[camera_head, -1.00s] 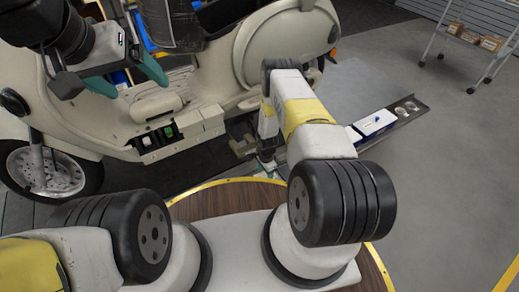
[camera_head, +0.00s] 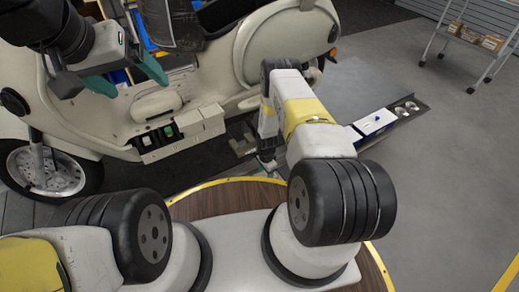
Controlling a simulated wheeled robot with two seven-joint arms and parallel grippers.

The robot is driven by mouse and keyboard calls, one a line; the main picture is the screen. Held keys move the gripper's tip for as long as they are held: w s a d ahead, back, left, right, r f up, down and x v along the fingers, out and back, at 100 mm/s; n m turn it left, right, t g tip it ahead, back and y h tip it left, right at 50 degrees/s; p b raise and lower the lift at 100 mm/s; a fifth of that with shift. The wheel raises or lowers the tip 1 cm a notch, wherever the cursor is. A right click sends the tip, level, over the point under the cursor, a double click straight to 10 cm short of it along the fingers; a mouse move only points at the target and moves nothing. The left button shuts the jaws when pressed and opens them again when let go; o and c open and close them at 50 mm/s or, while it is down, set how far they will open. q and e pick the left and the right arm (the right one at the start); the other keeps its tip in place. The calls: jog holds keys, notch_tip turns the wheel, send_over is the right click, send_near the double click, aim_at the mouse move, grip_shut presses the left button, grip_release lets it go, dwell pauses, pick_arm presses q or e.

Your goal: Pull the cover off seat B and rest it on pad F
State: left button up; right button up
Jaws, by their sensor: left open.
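My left gripper (camera_head: 124,76) comes in at the upper left with its two teal fingers spread apart. Nothing shows between them, and it hangs in front of the cream scooter (camera_head: 105,122). A row of small seats runs along the scooter's lower edge, right of and below this gripper. It has dark open slots (camera_head: 146,141), one with a green piece (camera_head: 168,131), and cream block-shaped covers (camera_head: 190,124) to the right. I can read no letters, so I cannot tell which is seat B or where pad F is. My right gripper (camera_head: 267,165) points down beyond my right arm, mostly hidden.
A grey tray (camera_head: 402,116) with a white and blue box (camera_head: 374,122) and two round metal pieces lies right of my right arm. The scooter's front wheel (camera_head: 45,172) is at the left. A wheeled rack (camera_head: 470,45) stands far right, with open grey floor before it.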

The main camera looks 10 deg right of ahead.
jog(key=shift+f, duration=0.1)
dwell(0.3)
jog(key=o, duration=1.6)
jog(key=shift+o, duration=0.2)
